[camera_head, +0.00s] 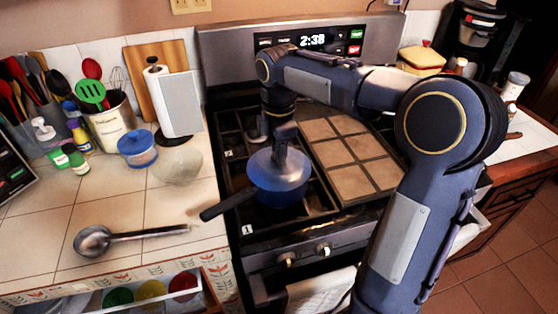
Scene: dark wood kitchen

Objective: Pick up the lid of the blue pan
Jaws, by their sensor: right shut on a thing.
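The blue pan (283,199) sits on the front left burner of the stove. Its dark handle (228,204) points to the left and toward the front. The round, bluish lid (278,167) is over the pan; I cannot tell whether it touches the rim. My right gripper (284,149) comes down from above at the middle of the lid. It is shut on the lid's knob, which the fingers hide. My left gripper is not in view.
A tiled board (350,158) covers the stove's right side. An open drawer (150,292) is below. The counter's middle is clear.

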